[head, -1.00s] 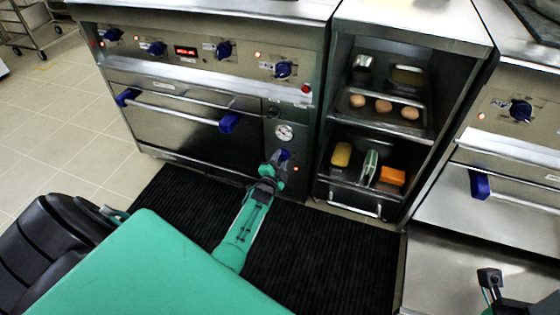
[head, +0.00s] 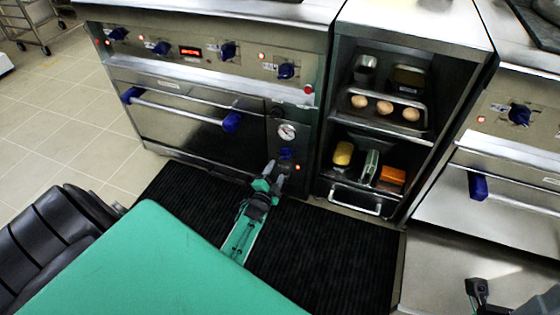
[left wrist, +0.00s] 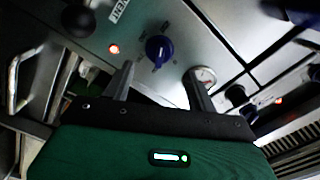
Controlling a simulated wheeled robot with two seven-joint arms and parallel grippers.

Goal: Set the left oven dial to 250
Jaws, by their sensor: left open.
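The left oven dial is a blue knob (head: 286,153) low on the oven's narrow side panel, below a round white gauge (head: 287,131). In the left wrist view the knob (left wrist: 158,48) sits just beyond the fingertips, with small marks around it too small to read. My left gripper (head: 274,170) is open and empty, in front of and slightly below the knob, apart from it. Its two grey fingers (left wrist: 158,75) show in the left wrist view. A dark part at the lower right (head: 478,288) seems to be my right gripper; its jaws are unclear.
An orange-red light (left wrist: 114,49) glows beside the knob. Other blue knobs (head: 228,50) line the upper panel, above the oven door handle (head: 180,112). An open cabinet (head: 405,133) with trays stands to the right. A black mat (head: 320,250) covers the floor.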

